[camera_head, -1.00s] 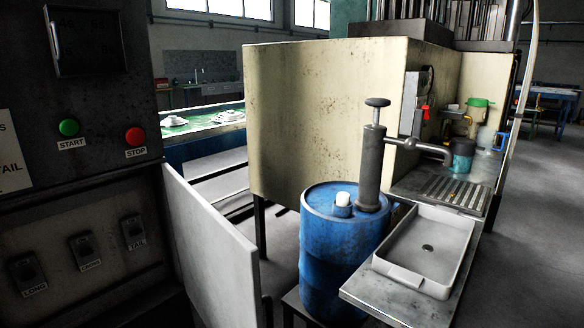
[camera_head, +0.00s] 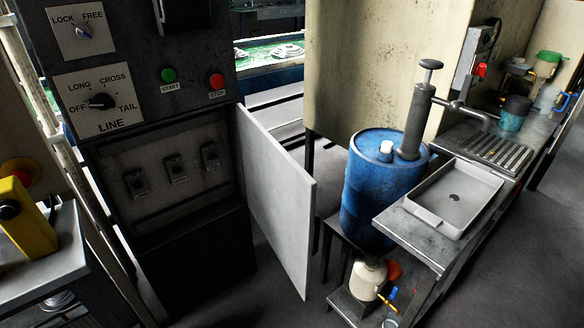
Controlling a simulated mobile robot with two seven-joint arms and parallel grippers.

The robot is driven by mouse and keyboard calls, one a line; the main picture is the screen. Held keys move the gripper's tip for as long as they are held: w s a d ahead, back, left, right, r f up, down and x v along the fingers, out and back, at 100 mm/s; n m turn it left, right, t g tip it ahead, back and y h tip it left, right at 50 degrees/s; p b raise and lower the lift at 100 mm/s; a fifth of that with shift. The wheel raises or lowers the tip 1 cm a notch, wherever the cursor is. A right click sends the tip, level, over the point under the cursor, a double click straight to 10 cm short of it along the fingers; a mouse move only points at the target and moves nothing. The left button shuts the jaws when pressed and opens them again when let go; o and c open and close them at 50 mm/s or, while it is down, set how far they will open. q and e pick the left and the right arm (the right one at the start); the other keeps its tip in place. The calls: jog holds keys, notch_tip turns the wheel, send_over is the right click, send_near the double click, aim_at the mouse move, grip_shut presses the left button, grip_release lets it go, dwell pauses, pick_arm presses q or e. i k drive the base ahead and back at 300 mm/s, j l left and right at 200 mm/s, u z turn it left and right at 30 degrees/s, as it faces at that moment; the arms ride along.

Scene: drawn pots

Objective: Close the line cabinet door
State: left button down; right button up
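The line cabinet (camera_head: 160,120) stands at the left, a dark panel with dials and buttons. Its light grey door (camera_head: 276,200) is hinged at the right side of the lower opening and stands wide open, jutting toward me. Inside the opening are several dark switches (camera_head: 175,168); their labels are too dim to read now. Neither of my grippers shows in the head view.
A blue drum (camera_head: 375,195) with a hand pump (camera_head: 414,125) stands right of the door, beside a bench with a white tray (camera_head: 455,197). A white jug (camera_head: 368,278) sits low in front. A yellow box with a red button (camera_head: 25,215) is at the left. Dark floor is clear before the cabinet.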

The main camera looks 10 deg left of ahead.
aim_at(282, 195)
jog(key=l+u, duration=0.15)
jog(key=u, duration=0.3)
jog(key=l+u, duration=0.15)
jog(key=u, duration=0.25)
jog(key=l+u, duration=0.25)
jog(key=l, duration=0.15)
jog(key=k+l+u, duration=0.15)
jog(key=l+u, duration=0.15)
jog(key=k+l, duration=0.15)
jog(key=l, duration=0.25)
jog(key=k+l+u, duration=0.1)
jog(key=l, duration=0.35)
jog(key=k+l+u, duration=0.1)
jog(key=l, duration=0.3)
jog(key=k+l, duration=0.25)
jog(key=l, duration=0.15)
jog(key=i+j+u, duration=0.25)
jog(key=i+j, duration=0.15)
jog(key=i+j+u, duration=0.25)
jog(key=i+j, duration=0.05)
jog(key=i, duration=0.1)
